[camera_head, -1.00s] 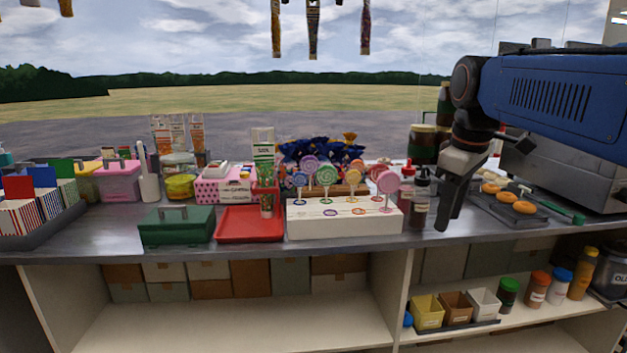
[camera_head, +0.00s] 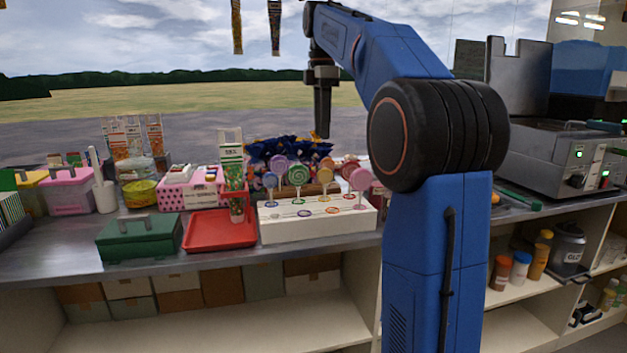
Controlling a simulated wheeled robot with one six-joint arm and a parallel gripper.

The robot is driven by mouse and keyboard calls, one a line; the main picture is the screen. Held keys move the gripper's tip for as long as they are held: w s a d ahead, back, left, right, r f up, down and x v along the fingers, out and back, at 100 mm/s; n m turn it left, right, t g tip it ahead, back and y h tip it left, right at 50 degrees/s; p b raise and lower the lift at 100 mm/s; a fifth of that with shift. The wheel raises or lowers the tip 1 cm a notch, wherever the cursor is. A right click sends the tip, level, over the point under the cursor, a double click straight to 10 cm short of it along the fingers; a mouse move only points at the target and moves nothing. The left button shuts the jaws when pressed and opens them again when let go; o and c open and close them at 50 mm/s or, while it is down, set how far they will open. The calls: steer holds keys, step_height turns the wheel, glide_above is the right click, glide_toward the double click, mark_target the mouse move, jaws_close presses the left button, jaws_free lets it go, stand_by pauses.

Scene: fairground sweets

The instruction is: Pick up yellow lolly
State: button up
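Several round swirl lollies stand on sticks in a white box-shaped stand (camera_head: 290,232) on the counter. A yellow-orange lolly (camera_head: 325,176) is right of the green lolly (camera_head: 298,174) and left of the pink lolly (camera_head: 360,179). A similar warm-toned head shows just behind it, so I cannot tell surely which is the yellow one. Blue and purple lollies are at the left. My gripper (camera_head: 322,132) points down above and behind the stand, apart from the lollies and seen edge-on. Its finger opening cannot be made out, and no held object shows.
A red tray (camera_head: 219,245) with an upright patterned packet (camera_head: 231,165) and a green box (camera_head: 140,236) stand left of the lolly stand. Dark blue wrapped sweets (camera_head: 285,147) are behind it. My arm hides the counter to the right. A metal appliance (camera_head: 560,165) stands far right.

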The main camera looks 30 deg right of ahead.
mark_target(325, 181)
step_height(325, 181, down, 11)
steer(key=shift+f, duration=0.1)
steer(key=f, duration=0.4)
steer(key=shift+s+d+f, duration=0.1)
steer(key=shift+s+d, duration=0.15)
steer(key=shift+d, duration=0.15)
steer(key=shift+f, duration=0.6)
steer(key=shift+c, duration=0.6)
jaws_close()
